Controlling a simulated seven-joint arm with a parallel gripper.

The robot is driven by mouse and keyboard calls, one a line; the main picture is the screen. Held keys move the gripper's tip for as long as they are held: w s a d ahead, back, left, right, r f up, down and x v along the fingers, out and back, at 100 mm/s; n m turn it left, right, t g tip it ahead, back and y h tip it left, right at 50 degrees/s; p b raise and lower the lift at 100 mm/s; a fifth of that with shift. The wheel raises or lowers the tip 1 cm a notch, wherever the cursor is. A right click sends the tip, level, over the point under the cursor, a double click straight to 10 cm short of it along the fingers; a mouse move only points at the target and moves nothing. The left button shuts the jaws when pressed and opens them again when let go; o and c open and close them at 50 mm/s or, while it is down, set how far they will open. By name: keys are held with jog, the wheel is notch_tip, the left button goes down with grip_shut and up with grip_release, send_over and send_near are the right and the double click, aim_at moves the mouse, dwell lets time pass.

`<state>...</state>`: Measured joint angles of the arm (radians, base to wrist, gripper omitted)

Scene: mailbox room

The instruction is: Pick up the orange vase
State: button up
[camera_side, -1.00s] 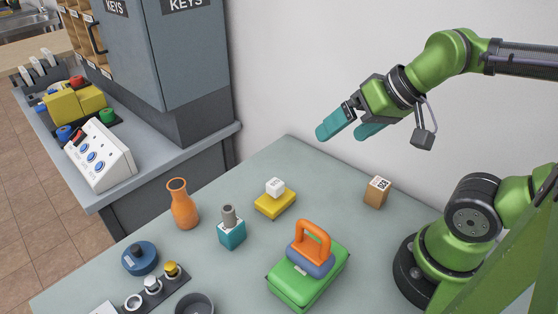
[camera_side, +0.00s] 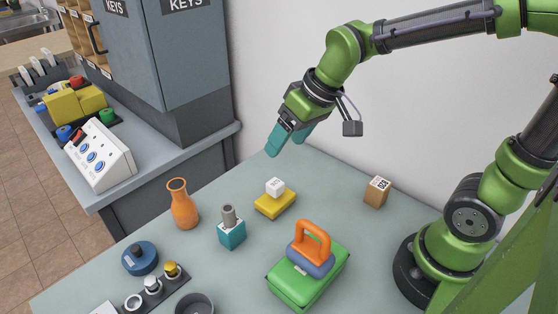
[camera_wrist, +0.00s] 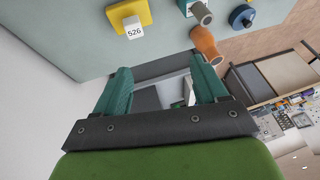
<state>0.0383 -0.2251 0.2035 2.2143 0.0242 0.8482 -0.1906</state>
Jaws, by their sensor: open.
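The orange vase (camera_side: 183,205) stands upright near the left back edge of the table. It also shows in the wrist view (camera_wrist: 205,43), toward the upper right, beyond my fingers. My gripper (camera_side: 287,143) has teal fingers that are apart with nothing between them. In the side view it hangs above the table, higher than the vase and well to its right. In the wrist view my gripper (camera_wrist: 163,85) has both fingers in sight.
A teal block with a grey cylinder (camera_side: 231,233) stands right of the vase. A yellow block with a white cube (camera_side: 275,203), a green case with an orange handle (camera_side: 308,275), a brown box (camera_side: 376,192) and a blue round object (camera_side: 140,258) share the table (camera_side: 340,215).

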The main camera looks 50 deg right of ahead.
aim_at(175, 194)
jog(key=w+a+n+y, duration=0.2)
jog(key=w+a+n, duration=0.7)
jog(key=w+a, duration=0.25)
jog(key=x, duration=1.7)
jog(key=shift+d+f, duration=0.15)
jog(key=shift+d, duration=0.05)
jog(key=c, duration=1.2)
